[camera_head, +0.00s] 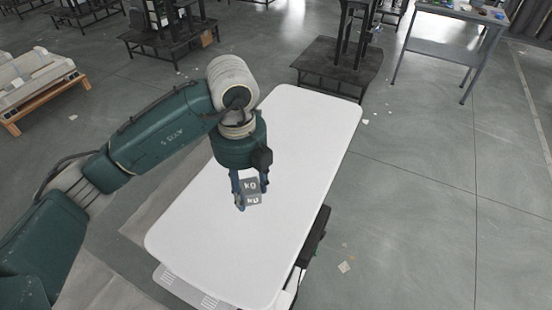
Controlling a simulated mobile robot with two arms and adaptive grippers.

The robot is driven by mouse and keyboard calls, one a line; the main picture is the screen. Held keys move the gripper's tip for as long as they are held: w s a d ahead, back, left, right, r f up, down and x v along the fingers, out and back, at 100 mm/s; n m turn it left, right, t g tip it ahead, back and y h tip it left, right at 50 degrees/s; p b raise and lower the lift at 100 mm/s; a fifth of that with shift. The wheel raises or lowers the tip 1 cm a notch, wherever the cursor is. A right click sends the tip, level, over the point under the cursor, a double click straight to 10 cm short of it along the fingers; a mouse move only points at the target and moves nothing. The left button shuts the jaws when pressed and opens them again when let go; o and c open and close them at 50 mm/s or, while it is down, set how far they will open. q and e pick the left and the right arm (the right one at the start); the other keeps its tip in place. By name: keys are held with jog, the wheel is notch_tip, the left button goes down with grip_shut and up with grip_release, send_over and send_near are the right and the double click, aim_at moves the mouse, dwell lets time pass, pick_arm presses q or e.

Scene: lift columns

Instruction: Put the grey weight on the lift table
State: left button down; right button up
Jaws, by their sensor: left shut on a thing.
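The grey weight (251,186) is a small dark grey block with white "KG" lettering. My left gripper (251,187) is shut on it, with a blue finger on each side. The white lift table (310,125) has a long rounded top that runs from lower left to upper right. The gripper and weight show over the middle of this top. I cannot tell whether the weight touches the top or hangs just above it. My right gripper is not in view.
Dark metal stands (340,67) are at the back. A grey workbench (450,55) stands at the upper right. A wooden pallet with pale slabs (40,85) is at the left. The tabletop holds nothing else, and the floor at the right is mostly clear.

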aim_at(254, 237)
pick_arm(q)
jog(key=shift+w+d+r, duration=0.1)
jog(key=shift+r, duration=0.05)
jog(key=shift+f+n, duration=0.2)
jog(key=shift+n, duration=0.1)
notch_tip(254, 237, down, 20)
jog(key=shift+r+p, duration=0.25)
jog(key=shift+p, duration=1)
jog(key=c, duration=1.3)
grip_release()
jog(key=shift+f, duration=0.2)
jog(key=shift+c, duration=0.2)
jog(key=o, duration=0.4)
jog(key=shift+o, duration=0.2)
jog(key=shift+r, duration=0.1)
jog(key=shift+r, duration=0.1)
